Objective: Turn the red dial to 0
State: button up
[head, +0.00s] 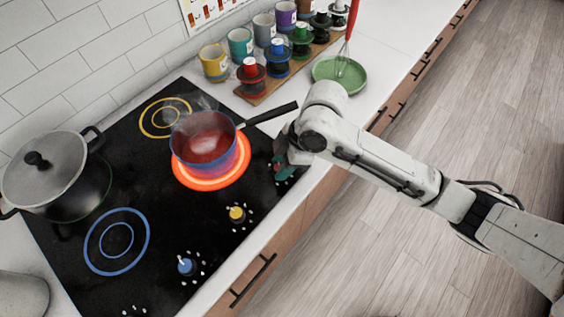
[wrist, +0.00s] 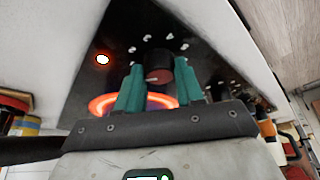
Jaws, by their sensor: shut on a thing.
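My gripper (head: 282,170) reaches down to the right edge of the black cooktop, beside the glowing burner. In the wrist view, its two teal fingers (wrist: 159,66) stand on either side of the red dial (wrist: 158,75), shut on it. The dial looks dark with a reddish face in shadow, and white marks ring part of it. The pointer and the number it is at are too small to tell. In the head view, my gripper hides most of the dial. The burner (head: 181,180) under the blue pot (head: 188,150) glows red-orange.
The pot's dark handle (head: 270,114) points toward my arm, close to my gripper. A yellow dial (head: 237,214) and a blue dial (head: 186,265) lie along the cooktop's front. A large lidded pot (head: 75,185) stands at left. A green bowl (head: 350,84) with a whisk sits behind my arm.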

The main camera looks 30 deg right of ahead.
jog(key=c, duration=0.3)
jog(key=shift+c, duration=0.2)
jog(key=shift+n, duration=0.3)
jog(key=n+g+b, duration=0.1)
jog(key=n+b, duration=0.1)
jog(key=n, duration=0.1)
jog(key=shift+w+f, duration=0.1)
jog(key=shift+w, duration=0.05)
jog(key=shift+w+n+g+b, duration=0.1)
jog(key=shift+n+g+b, duration=0.9)
jog(key=shift+n, duration=1.1)
jog(key=shift+d, duration=0.1)
jog(key=o, duration=1)
jog(key=shift+o, duration=0.2)
jog(key=b+v, duration=0.1)
jog(key=v, duration=1)
